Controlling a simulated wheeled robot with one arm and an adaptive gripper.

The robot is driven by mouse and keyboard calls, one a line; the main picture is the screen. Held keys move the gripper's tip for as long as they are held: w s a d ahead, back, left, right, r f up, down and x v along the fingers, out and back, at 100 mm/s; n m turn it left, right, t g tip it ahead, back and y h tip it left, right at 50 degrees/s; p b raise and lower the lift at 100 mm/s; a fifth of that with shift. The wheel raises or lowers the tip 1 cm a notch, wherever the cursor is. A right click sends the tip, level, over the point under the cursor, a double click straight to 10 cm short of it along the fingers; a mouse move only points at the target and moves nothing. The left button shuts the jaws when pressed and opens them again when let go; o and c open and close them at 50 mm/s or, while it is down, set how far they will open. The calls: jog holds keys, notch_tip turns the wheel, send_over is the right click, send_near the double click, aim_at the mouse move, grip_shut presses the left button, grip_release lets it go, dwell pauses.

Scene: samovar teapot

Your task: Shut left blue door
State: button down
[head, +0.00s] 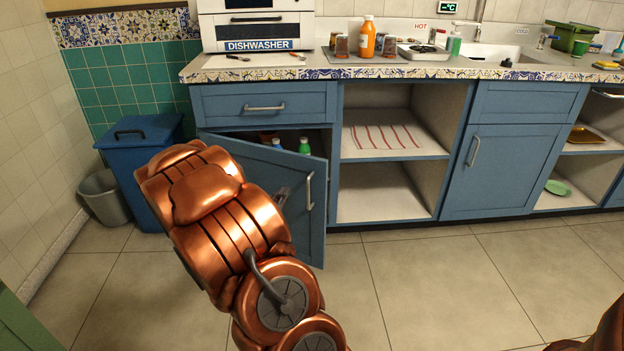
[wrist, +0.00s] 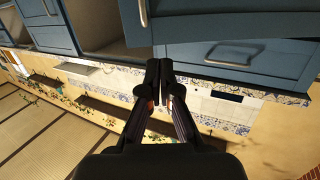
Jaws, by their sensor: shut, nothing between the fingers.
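The left blue door (head: 314,232) is ajar below the left drawer, hinged on its left, with its free right edge swung out into the room. Its metal handle (head: 310,190) is near that edge. My copper arm covers much of the door in the head view. My gripper (wrist: 160,65) is shut and empty in the wrist view, and its tips overlap the cabinet front in the picture. The door (wrist: 230,24) and its handle also show at the top of the wrist view. I cannot tell whether the gripper touches the door.
Green-topped bottles (head: 304,146) stand inside the cupboard behind the door. Open shelves (head: 385,190) are to its right. A blue bin (head: 143,160) and a grey bucket (head: 103,198) stand to the left. The tiled floor (head: 430,285) in front is clear.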

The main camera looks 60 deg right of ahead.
jog(key=s+d+h, duration=0.1)
jog(key=s+d, duration=0.1)
jog(key=b, duration=0.4)
send_near(315, 165)
jog(key=shift+g, duration=0.4)
jog(key=d, duration=0.2)
jog(key=w+d, duration=0.1)
jog(key=d, duration=0.1)
jog(key=shift+d, duration=0.35)
jog(key=shift+w+d+b, duration=0.15)
jog(key=shift+w+d, duration=0.05)
jog(key=shift+d, duration=0.35)
jog(key=shift+w+d+b, duration=0.15)
jog(key=shift+d, duration=0.4)
